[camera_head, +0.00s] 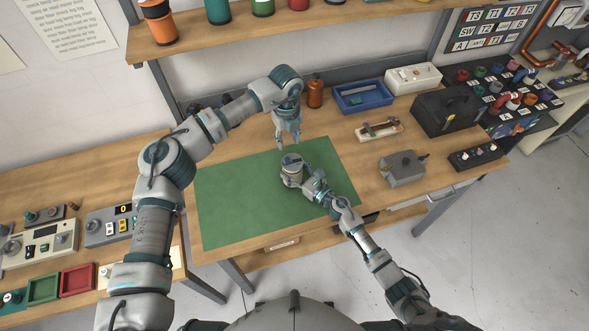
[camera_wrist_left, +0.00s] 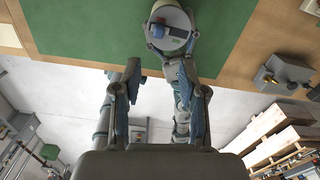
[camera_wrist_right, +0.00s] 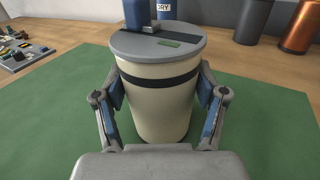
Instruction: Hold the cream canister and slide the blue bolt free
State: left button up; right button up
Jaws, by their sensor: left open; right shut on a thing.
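The cream canister (camera_head: 291,176) stands upright on the green mat (camera_head: 235,205). In the right wrist view the canister (camera_wrist_right: 158,105) has a dark band and a flat grey lid (camera_wrist_right: 158,42). A blue upright piece, apparently the blue bolt (camera_wrist_right: 137,14), stands at the lid's far side; it also shows on the lid in the left wrist view (camera_wrist_left: 157,31). My right gripper (camera_wrist_right: 159,82) is shut around the canister's sides, one finger on each side. My left gripper (camera_head: 287,139) is open and empty, beyond and above the canister, fingers pointing down. It also shows in the left wrist view (camera_wrist_left: 158,84).
Behind the mat are an orange-brown bottle (camera_head: 315,93), a blue tray (camera_head: 362,97) and a small device on a pale base (camera_head: 379,130). A grey box (camera_head: 402,168) and a black case (camera_head: 447,110) stand to the right. A shelf (camera_head: 290,27) overhangs the back. The mat's left is clear.

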pick_arm(q)
jog(key=shift+a, duration=0.3)
jog(key=shift+d, duration=0.2)
jog(key=shift+c, duration=0.3)
jog(key=shift+d, duration=0.1)
jog(key=c, duration=0.4)
jog(key=shift+f+m, duration=0.25)
jog(key=shift+m, duration=0.05)
grip_shut()
jog(key=shift+s+f+m+h, duration=0.15)
jog(key=shift+f+m+h, duration=0.2)
jog(key=shift+m+h, duration=0.15)
jog(key=s+a+f+m+t+h, duration=0.1)
jog(key=a+m+h, duration=0.6)
jog(key=a+m, duration=0.7)
jog(key=shift+s+a+f+m+t+h, duration=0.35)
jog(key=shift+s+m+t, duration=0.5)
jog(key=shift+m, duration=1.45)
